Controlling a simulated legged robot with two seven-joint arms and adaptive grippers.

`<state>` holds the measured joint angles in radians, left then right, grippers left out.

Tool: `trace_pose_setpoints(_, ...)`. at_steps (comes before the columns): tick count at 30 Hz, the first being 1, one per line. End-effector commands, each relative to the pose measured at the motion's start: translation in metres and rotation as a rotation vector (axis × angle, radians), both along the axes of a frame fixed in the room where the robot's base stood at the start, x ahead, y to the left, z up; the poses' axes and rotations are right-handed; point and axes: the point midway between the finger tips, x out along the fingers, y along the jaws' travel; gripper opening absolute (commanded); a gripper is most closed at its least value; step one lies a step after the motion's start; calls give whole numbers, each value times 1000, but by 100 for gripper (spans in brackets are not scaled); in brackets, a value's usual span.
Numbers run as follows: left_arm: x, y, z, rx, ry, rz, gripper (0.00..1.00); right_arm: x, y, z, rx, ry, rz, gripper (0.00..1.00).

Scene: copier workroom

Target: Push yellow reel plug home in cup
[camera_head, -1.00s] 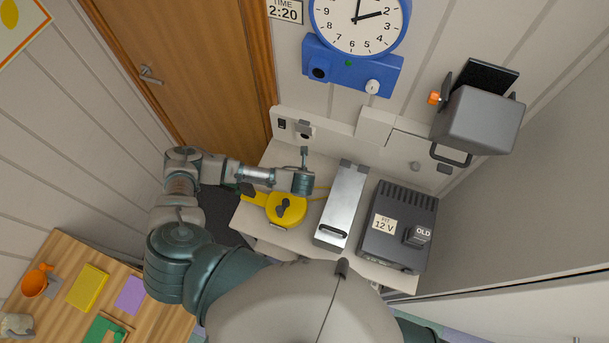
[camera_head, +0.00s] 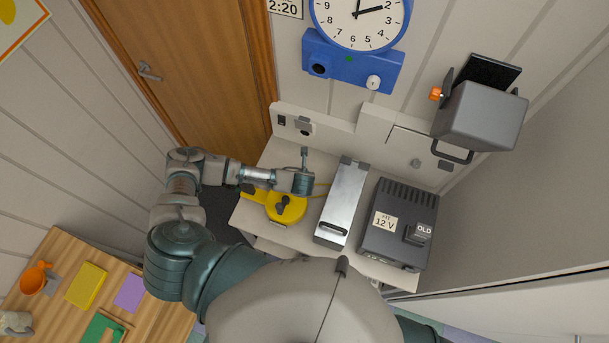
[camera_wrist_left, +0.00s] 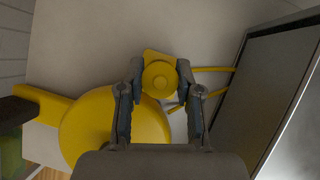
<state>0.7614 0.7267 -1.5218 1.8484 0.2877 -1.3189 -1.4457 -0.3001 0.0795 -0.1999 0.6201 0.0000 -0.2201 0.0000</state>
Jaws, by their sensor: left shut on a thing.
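The yellow reel (camera_head: 287,208) lies on the pale worktop beneath my left forearm, and its rounded yellow body fills the lower left of the left wrist view (camera_wrist_left: 105,130). My left gripper (camera_head: 304,152) is above the worktop's back part, near the back panel. In the left wrist view, its two fingers are shut on the round yellow plug (camera_wrist_left: 159,76), seen end-on. A squarish yellow part shows just behind the plug. A grey fitting with a dark round opening (camera_head: 304,127), perhaps the cup, is on the back panel beyond the fingertips. Whether the plug touches it is unclear. My right gripper is out of view.
A long silver-topped device (camera_head: 342,200) stands right of the reel, with a dark "12 V" box (camera_head: 398,222) farther right. Thin yellow cable (camera_wrist_left: 210,69) runs right from the plug area. A grey wall-mounted box (camera_head: 480,118) hangs at upper right.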

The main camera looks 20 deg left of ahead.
Motion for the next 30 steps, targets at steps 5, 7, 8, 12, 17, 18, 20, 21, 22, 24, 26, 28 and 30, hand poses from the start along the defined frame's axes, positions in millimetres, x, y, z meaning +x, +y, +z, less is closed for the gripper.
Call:
trace_pose_setpoints(5, 0, 0, -5, 0, 0, 0, 0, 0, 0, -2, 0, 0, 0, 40)
trace_pose_setpoints(7, 0, 0, -7, 0, 1, 0, 0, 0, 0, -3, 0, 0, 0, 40)
trace_pose_setpoints(8, 0, 0, -8, 0, 1, 0, 0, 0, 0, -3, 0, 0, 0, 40)
trace_pose_setpoints(12, 0, 0, -7, 0, 1, 0, 64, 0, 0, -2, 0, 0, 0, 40)
trace_pose_setpoints(17, 0, 0, -7, 0, 0, 0, 64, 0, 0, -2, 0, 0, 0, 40)
trace_pose_setpoints(18, 0, 0, -7, 0, 0, 0, 64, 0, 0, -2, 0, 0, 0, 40)
trace_pose_setpoints(20, 0, 0, -7, 0, 1, 0, 64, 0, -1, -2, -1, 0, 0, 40)
trace_pose_setpoints(21, 0, 0, -7, 0, 1, 0, 64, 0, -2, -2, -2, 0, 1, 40)
trace_pose_setpoints(22, -1, 0, -6, 0, 1, 0, 64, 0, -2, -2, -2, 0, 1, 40)
trace_pose_setpoints(24, -3, -1, -1, -1, 1, 0, 64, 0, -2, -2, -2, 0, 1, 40)
trace_pose_setpoints(26, -7, -3, 6, -2, -1, -2, 64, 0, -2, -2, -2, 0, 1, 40)
trace_pose_setpoints(28, -13, -5, 17, -3, -1, -2, 64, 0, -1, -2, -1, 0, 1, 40)
trace_pose_setpoints(30, -21, -8, 31, -4, 0, -2, 64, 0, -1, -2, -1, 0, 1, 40)
